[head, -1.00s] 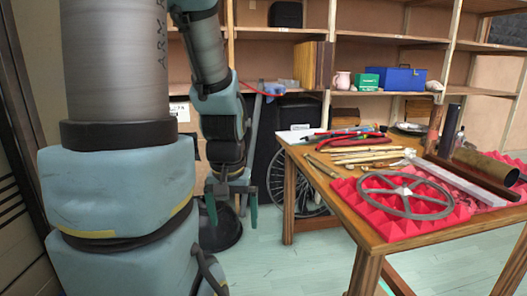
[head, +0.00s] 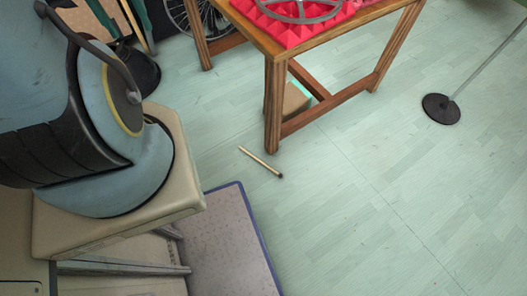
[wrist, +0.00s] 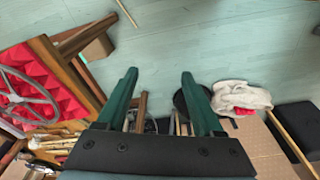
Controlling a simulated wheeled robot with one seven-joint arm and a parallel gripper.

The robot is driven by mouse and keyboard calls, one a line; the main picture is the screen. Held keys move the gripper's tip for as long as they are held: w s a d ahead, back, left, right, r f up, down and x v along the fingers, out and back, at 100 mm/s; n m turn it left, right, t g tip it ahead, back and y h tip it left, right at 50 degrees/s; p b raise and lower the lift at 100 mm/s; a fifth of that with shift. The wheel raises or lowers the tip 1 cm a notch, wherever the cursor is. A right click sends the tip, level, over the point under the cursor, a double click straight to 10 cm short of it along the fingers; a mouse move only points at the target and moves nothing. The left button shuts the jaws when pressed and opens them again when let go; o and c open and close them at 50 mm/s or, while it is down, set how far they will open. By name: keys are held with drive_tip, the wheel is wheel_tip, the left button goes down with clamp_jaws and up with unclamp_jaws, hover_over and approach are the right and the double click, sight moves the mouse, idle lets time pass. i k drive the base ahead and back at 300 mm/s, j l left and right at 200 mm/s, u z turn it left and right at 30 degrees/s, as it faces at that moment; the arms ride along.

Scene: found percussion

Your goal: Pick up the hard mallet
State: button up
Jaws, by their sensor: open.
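A slim tan stick with a small dark end (head: 260,162), which looks like the hard mallet, lies on the floor in the head view, in front of the table's near leg. A thin tan stick (wrist: 126,12), probably the same one, shows at the top edge of the wrist view, partly cut off. My gripper (wrist: 158,75) is open and empty in the wrist view, its two green fingers apart. The stick lies beyond the fingertips, not between them. Several other sticks (wrist: 55,140) lie on the table at the lower left of the wrist view.
The wooden table (head: 274,105) stands over the floor, with a cardboard box (head: 296,100) beneath it. A grey mat or platform with a blue edge (head: 225,235) lies near the stick. A round black stand base (head: 440,108) is at right. The floor around the stick is clear.

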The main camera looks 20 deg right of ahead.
sight(280, 176)
drive_tip(key=j+z, duration=0.1)
drive_tip(key=z, duration=0.85)
drive_tip(key=k+z, duration=0.1)
drive_tip(key=z, duration=0.4)
drive_tip(key=k+j+z, duration=0.15)
drive_tip(key=k+j, duration=0.1)
drive_tip(key=k, duration=0.1)
